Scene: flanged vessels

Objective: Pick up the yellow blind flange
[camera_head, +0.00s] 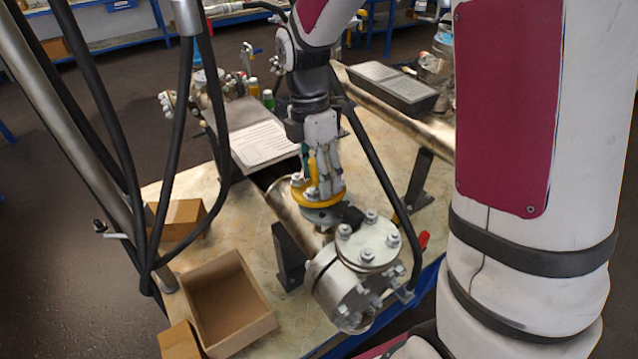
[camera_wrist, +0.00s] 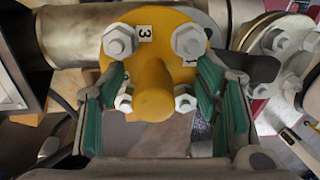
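The yellow blind flange (camera_head: 318,198) sits on a grey flanged outlet on top of a metal pipe vessel (camera_head: 292,205). In the wrist view the yellow flange (camera_wrist: 157,50) shows bolts, nuts, number labels and a round yellow handle (camera_wrist: 153,92) pointing toward the camera. My gripper (camera_head: 322,175) is right above the flange, pointing down. In the wrist view its green-padded fingers (camera_wrist: 160,78) stand on either side of the handle, with a visible gap on both sides. The gripper is open and holds nothing. The fingers partly hide the flange in the head view.
A bolted silver end flange (camera_head: 368,243) is close to the right of the yellow flange. Open cardboard box (camera_head: 228,300) and smaller boxes stand front left on the worktable. A paper sheet (camera_head: 262,143) and dark tray (camera_head: 393,86) lie behind. Hanging cables cross the left side.

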